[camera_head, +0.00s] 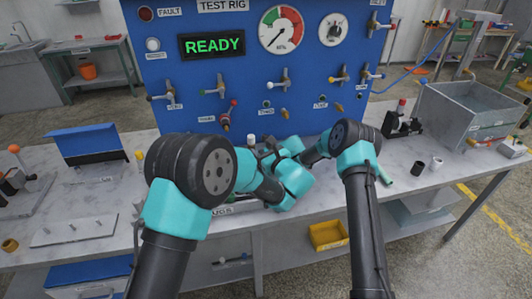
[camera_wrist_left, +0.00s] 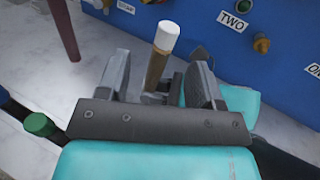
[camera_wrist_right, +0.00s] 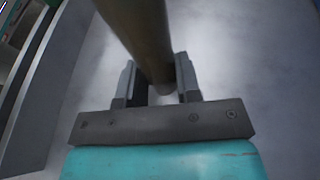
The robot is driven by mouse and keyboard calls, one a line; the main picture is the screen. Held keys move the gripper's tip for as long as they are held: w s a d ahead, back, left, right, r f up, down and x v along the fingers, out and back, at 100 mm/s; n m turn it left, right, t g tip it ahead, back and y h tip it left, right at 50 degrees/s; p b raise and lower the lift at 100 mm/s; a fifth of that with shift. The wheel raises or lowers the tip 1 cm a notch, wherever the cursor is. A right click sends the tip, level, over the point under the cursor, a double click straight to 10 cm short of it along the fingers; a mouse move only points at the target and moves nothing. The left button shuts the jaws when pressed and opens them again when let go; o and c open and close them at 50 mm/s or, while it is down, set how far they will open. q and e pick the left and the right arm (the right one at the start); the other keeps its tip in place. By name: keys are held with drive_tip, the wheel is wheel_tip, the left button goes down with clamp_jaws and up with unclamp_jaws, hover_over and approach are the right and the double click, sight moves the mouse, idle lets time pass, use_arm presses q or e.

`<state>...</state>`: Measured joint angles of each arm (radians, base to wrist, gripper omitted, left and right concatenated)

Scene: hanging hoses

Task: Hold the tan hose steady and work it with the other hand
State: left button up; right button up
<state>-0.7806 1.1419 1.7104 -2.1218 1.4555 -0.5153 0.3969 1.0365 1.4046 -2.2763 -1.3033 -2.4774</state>
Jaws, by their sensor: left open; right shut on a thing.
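The tan hose (camera_wrist_left: 156,70) has a white end (camera_wrist_left: 167,37) and shows in the left wrist view, standing between the fingers of my left gripper (camera_wrist_left: 160,68). That gripper is open, with a finger on each side of the hose. In the right wrist view, my right gripper (camera_wrist_right: 156,76) is shut on a brownish tan hose length (camera_wrist_right: 140,30) that runs up out of the picture. In the head view, my left gripper (camera_head: 267,149) is low in front of the blue panel. My arms hide most of the hose there.
A grey bin (camera_head: 470,110) stands on the bench at right. A blue-lidded box (camera_head: 82,140) is at left. A yellow bin (camera_head: 328,236) sits below the bench.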

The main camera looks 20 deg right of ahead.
sight(249, 136)
use_arm(q)
drive_tip(key=shift+s+d+f+m+t+h, duration=0.15)
drive_tip(key=shift+s+d+m+t+h, duration=0.25)
drive_tip(key=shift+m, duration=0.3)
drive_tip(key=w, duration=0.4)
drive_tip(key=w+a, duration=0.1)
drive_tip(key=w, duration=0.3)
drive_tip(key=w+a, duration=0.1)
drive_tip(key=w, duration=0.2)
drive_tip(key=shift+w, duration=0.4)
drive_tip(key=c, duration=1)
drive_tip(key=shift+r, duration=0.75)
idle(0.5)
drive_tip(key=shift+r, duration=2.2)
